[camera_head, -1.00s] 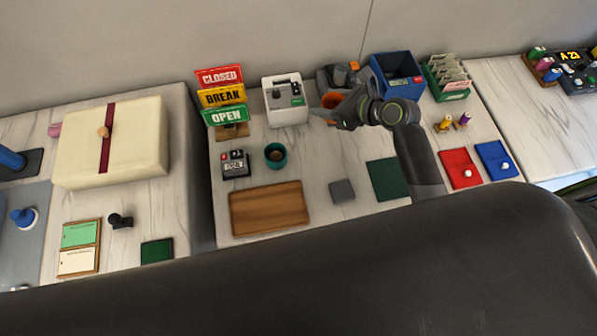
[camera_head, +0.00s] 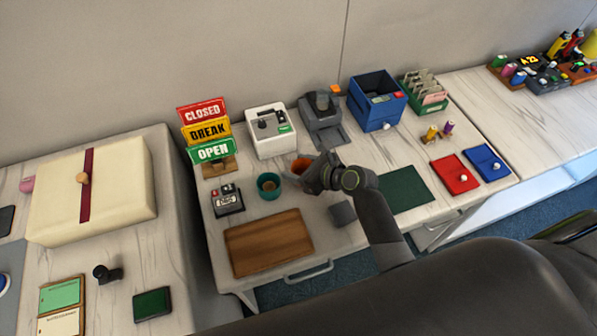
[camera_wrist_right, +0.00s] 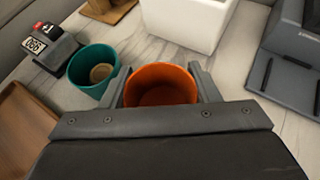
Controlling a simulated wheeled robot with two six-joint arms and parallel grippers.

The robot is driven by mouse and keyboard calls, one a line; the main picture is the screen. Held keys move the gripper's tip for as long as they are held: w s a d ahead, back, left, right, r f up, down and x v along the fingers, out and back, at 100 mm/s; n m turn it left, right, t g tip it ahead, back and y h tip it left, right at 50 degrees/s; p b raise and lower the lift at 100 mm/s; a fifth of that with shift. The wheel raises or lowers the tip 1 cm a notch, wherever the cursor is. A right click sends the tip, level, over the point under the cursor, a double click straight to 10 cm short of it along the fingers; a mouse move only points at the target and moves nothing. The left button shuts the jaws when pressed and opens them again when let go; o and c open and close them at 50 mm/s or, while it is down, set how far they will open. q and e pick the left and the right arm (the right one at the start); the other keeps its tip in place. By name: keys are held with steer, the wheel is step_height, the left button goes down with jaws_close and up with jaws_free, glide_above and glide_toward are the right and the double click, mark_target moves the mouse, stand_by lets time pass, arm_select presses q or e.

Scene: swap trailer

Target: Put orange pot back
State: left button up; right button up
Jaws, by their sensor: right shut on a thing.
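The orange pot (camera_wrist_right: 161,86) is between the two fingers of my right gripper (camera_wrist_right: 162,92) in the right wrist view, and the gripper is shut on it. In the head view the orange pot (camera_head: 301,165) shows only in part behind my right gripper (camera_head: 305,175). A teal pot (camera_wrist_right: 94,70) with something tan inside stands just left of the orange pot. It also shows in the head view (camera_head: 269,186). Whether the orange pot touches the table is hard to tell. My left gripper is not in view.
A white machine (camera_head: 270,131) and a grey machine (camera_head: 321,120) stand behind the pots. A wooden tray (camera_head: 268,243) lies in front, with a grey square (camera_head: 342,213) and a dark green mat (camera_head: 404,190) to the right. A small label device (camera_head: 227,200) is left of the teal pot.

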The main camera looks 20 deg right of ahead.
steer(key=shift+f, duration=0.9)
steer(key=shift+f, duration=0.1)
steer(key=o, duration=0.7)
steer(key=shift+s+d+r, duration=0.15)
steer(key=shift+s+r, duration=0.05)
steer(key=shift+r, duration=0.05)
steer(key=v, duration=1.1)
steer(key=shift+s+d+r+p, duration=0.15)
steer(key=shift+p, duration=0.2)
